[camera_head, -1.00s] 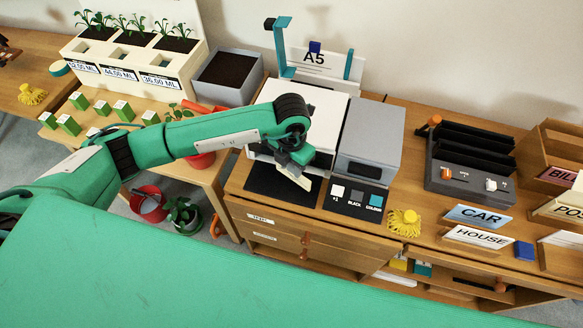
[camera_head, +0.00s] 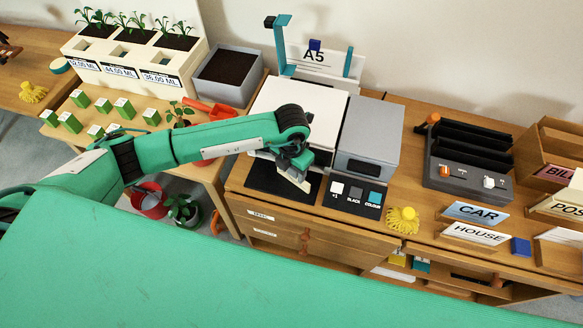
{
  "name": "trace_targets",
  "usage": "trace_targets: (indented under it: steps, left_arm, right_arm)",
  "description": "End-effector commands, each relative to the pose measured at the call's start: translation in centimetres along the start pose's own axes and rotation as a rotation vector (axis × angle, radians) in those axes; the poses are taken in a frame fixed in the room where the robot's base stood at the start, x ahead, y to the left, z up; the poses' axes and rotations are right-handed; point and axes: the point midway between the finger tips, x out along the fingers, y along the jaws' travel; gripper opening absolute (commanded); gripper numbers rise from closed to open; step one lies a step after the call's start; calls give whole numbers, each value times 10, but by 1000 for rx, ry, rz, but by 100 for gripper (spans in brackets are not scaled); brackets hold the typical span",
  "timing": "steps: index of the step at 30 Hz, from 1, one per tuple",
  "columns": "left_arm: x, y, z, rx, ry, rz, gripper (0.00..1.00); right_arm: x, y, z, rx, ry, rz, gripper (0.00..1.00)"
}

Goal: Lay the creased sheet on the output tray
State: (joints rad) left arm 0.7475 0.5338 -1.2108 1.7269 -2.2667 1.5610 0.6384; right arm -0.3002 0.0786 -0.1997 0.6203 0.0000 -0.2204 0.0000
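My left gripper (camera_head: 297,168) is over the dark output tray (camera_head: 262,180) at the front of the white and grey printer (camera_head: 300,108). A pale strip, which looks like the creased sheet (camera_head: 291,178), shows at its fingertips, tilted above the dark tray. The fingers look closed on it, though they are small and dark here. The creases cannot be made out, and the gripper hides part of the sheet. My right gripper is not in view.
A button panel (camera_head: 355,196) lies right of the tray, with a yellow tassel-like object (camera_head: 403,220) beyond it. A dark slotted device (camera_head: 470,165) and CAR (camera_head: 477,213) and HOUSE (camera_head: 474,234) signs stand further right. Plant pots and green boxes are at left.

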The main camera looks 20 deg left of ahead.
Motion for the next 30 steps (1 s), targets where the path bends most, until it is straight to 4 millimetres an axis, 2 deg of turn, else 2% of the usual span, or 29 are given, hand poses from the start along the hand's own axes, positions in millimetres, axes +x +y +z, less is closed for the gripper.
trace_targets:
  steps: [8,21,25,30]
  left_arm:
    - [-8,0,1,0,-3,0,54]
    - [-96,0,1,1,-4,0,54]
    - [-113,0,1,1,-3,0,54]
    - [-122,0,0,0,0,0,54]
  right_arm:
    - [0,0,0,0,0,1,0]
    - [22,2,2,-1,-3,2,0]
    - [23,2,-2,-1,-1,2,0]
    - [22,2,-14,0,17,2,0]
